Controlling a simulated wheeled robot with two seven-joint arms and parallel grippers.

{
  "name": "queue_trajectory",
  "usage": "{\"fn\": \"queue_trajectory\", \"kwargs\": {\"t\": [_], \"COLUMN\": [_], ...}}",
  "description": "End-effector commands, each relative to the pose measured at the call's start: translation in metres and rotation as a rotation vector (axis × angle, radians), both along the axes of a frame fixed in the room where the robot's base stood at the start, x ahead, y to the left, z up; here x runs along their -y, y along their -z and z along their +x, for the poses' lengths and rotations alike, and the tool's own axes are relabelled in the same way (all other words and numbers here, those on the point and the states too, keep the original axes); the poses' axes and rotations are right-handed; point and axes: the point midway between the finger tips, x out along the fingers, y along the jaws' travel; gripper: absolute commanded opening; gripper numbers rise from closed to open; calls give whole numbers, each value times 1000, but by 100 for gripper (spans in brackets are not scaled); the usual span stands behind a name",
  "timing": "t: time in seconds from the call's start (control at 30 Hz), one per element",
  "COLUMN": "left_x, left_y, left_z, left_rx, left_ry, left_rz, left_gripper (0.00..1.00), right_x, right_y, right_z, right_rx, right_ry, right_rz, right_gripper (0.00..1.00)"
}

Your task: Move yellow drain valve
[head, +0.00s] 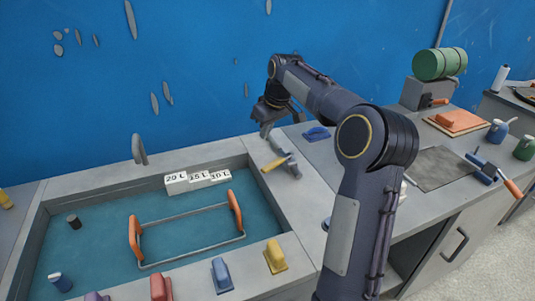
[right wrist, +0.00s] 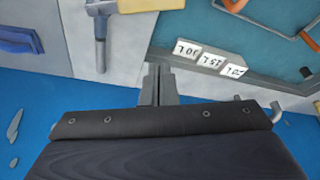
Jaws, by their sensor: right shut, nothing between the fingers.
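The drain valve (head: 283,163), with a yellow lever and a grey body, sits on the grey counter strip at the right rim of the basin. In the right wrist view the valve (right wrist: 100,45) shows at the upper left, its yellow lever cut by the top edge. My right gripper (head: 266,130) is shut and empty, just behind the valve near the blue wall and apart from it. Its closed fingers (right wrist: 157,85) show in the middle of the right wrist view. My left gripper is not in view.
The basin (head: 185,258) holds a wire frame with orange handles (head: 135,238) and white volume blocks (head: 197,181). Coloured handles, including a yellow one (head: 275,257), line its front rim. A blue item (head: 316,133) lies right of the gripper. A grey spout (head: 139,150) stands behind the basin.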

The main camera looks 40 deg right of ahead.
Motion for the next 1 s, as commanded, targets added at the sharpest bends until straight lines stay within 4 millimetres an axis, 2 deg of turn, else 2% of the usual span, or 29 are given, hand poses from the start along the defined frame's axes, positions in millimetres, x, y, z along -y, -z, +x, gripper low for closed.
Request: {"fn": "queue_trajectory", "kwargs": {"t": [0.17, 0.57, 0.8, 1.0], "left_x": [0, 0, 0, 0], "left_y": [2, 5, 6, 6], "left_z": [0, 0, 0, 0], "left_rx": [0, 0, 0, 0], "left_ry": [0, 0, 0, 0], "left_rz": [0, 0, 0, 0], "left_gripper": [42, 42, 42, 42], "right_x": [2, -1, 3, 3], "right_y": [18, 96, 94, 94], "right_z": [7, 34, 2, -6], "right_rx": [-3, -3, 1, 1], "right_ry": [-1, 0, 3, 0], "right_rz": [-1, 1, -1, -1], "right_gripper": [0, 0, 0, 0]}}
